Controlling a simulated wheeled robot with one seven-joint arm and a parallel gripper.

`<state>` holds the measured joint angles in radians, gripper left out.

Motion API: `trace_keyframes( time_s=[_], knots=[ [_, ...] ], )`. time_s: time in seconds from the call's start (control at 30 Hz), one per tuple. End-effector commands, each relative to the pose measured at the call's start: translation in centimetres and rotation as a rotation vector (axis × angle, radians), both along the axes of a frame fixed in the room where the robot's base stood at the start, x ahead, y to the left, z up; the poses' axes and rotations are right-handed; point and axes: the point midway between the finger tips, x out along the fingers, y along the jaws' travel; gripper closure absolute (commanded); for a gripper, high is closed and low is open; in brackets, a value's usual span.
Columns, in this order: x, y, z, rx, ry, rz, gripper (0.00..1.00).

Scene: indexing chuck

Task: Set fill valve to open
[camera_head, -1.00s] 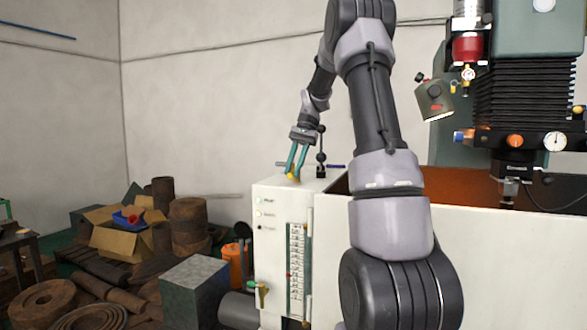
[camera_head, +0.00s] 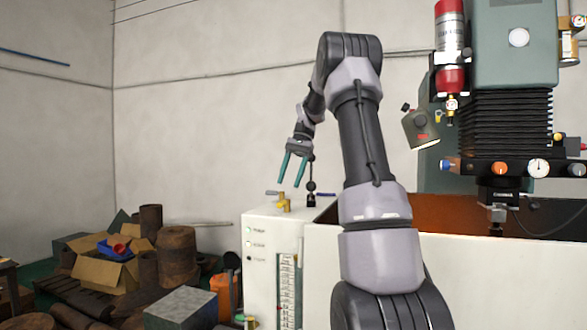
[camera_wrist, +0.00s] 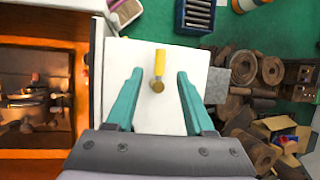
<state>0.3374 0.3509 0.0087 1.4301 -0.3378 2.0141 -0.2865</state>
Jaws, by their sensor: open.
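A small brass-yellow valve (camera_head: 284,205) with a short grey lever stands on top of the white cabinet (camera_head: 262,224); no label on it can be read. In the wrist view the valve's yellow part (camera_wrist: 159,66) lies between the fingertips as seen from above, its long side pointing away from the palm. My gripper (camera_head: 290,184) has two teal fingers, spread apart and empty. In the head view the fingertips are above the valve with a visible gap. In the wrist view my gripper (camera_wrist: 160,78) shows both fingers clear of the yellow part.
A black ball-ended lever (camera_head: 311,187) stands just right of the valve. A gauge strip (camera_head: 287,285) is on the cabinet front. The orange-lined machine tub (camera_head: 445,212) lies to the right. Boxes and rusty rolls (camera_head: 176,250) fill the floor at left.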

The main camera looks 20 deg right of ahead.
Motion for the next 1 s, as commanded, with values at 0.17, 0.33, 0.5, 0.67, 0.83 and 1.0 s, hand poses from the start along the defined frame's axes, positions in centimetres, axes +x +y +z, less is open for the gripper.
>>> trace_keyframes(
  time_s=[0.17,0.33,0.5,0.67,0.83,1.0],
  knots=[
    [0.5,-1.3,2.7,-0.001,-0.002,-0.002,0.47],
    [0.7,-1.8,4.0,-0.001,-0.001,0.0,0.47],
    [0.7,-1.8,4.1,0.0,0.0,0.0,0.47],
    [0.7,-1.8,4.1,0.0,0.0,0.0,0.47],
    [0.6,-1.8,4.1,-0.001,-0.001,0.001,0.47],
    [-0.8,-0.5,5.0,-0.028,-0.038,0.028,0.47]
  ],
)
